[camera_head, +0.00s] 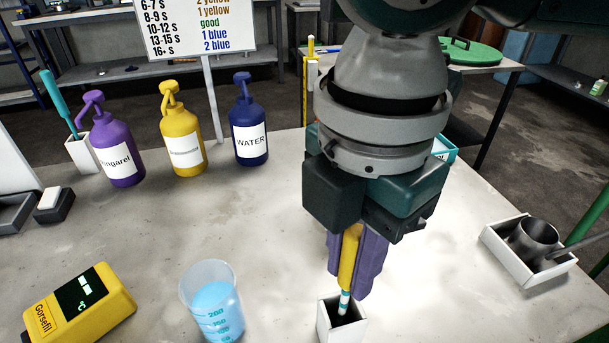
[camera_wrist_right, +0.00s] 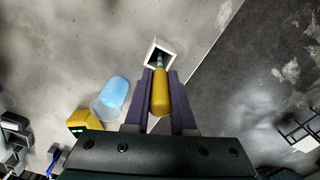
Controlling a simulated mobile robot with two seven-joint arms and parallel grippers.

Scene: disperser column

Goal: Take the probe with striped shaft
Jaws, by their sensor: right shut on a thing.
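The probe (camera_head: 348,262) has a yellow handle and a shaft with white and teal stripes. My right gripper (camera_head: 352,270) points down and is shut on the yellow handle, its purple fingers on either side. The shaft's lower end is at the mouth of a white square holder (camera_head: 338,322); how deep the tip sits inside I cannot tell. In the right wrist view the yellow handle (camera_wrist_right: 160,92) lies between the purple fingers (camera_wrist_right: 160,95), and the shaft points to the white holder (camera_wrist_right: 151,54). My left gripper is not in view.
A beaker of blue liquid (camera_head: 213,300) stands left of the holder, with a yellow meter (camera_head: 78,305) further left. Purple (camera_head: 117,150), yellow (camera_head: 183,140) and blue (camera_head: 248,130) pump bottles stand at the back. A metal cup (camera_head: 533,240) sits in a white tray (camera_head: 507,262) at right.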

